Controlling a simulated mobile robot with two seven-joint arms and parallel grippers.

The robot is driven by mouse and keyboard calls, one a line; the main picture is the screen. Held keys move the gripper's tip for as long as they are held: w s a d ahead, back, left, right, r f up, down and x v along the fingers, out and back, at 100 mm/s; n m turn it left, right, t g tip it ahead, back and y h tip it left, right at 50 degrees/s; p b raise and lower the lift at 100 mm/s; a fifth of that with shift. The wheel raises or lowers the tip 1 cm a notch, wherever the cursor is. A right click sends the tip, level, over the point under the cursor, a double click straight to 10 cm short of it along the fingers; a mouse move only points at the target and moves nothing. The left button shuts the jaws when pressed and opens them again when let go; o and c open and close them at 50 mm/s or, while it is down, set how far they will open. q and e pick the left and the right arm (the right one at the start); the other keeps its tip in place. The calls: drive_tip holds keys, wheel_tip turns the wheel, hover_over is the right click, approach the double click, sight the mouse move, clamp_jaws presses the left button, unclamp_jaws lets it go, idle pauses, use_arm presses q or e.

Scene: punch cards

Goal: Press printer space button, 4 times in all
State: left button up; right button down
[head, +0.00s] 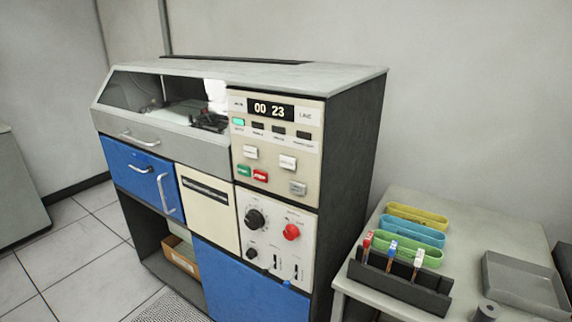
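The printer (350,130) is a large cabinet with a grey top, a glazed window and blue doors, standing at the centre. Its upper control panel (275,138) has a display (271,110) reading 00 23 with LINE at its right. Below it are a lit green lamp (238,121) and several dark ones. Neither gripper is in view.
A lower panel holds a black dial (255,219) and a red knob (291,232). At right, a table (462,208) carries yellow, blue and green trays, a black rack (400,285) with several upright items, and a grey tray (522,284). Floor is open at left.

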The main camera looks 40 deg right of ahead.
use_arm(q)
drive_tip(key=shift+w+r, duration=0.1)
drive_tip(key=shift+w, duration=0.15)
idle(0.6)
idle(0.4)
